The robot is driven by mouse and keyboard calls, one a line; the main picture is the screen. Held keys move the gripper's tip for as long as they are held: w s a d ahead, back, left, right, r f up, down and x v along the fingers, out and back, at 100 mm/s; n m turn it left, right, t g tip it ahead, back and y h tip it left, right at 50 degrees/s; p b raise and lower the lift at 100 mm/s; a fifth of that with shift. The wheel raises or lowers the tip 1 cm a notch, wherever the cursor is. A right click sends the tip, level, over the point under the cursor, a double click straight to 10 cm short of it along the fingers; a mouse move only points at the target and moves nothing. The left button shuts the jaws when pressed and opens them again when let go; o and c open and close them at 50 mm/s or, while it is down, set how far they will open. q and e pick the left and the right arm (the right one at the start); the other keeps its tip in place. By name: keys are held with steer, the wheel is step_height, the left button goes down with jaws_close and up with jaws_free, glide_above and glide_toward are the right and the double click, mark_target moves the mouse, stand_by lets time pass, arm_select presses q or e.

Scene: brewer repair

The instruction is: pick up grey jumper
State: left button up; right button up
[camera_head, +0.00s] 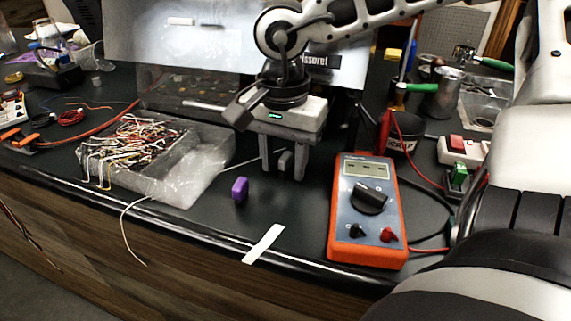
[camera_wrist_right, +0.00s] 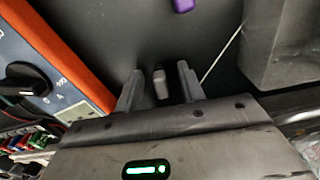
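The grey jumper (camera_head: 285,162) is a small grey block on the dark bench top, in the middle of the head view. In the right wrist view the grey jumper (camera_wrist_right: 161,84) shows between the two fingers, with a gap on each side. My right gripper (camera_head: 283,174) is open and points down at the bench, its fingers on either side of the jumper. The open fingers also show in the right wrist view (camera_wrist_right: 159,80). I cannot tell the exact fingertip height. My left gripper is not in view.
A purple jumper (camera_head: 240,190) lies to the left, nearer the bench edge. An orange multimeter (camera_head: 367,235) stands close on the right. A clear tray (camera_head: 190,175) of wires lies left. A white strip (camera_head: 263,244) lies at the front edge. A scrap cup (camera_head: 405,140) stands behind the multimeter.

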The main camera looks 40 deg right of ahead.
jaws_close()
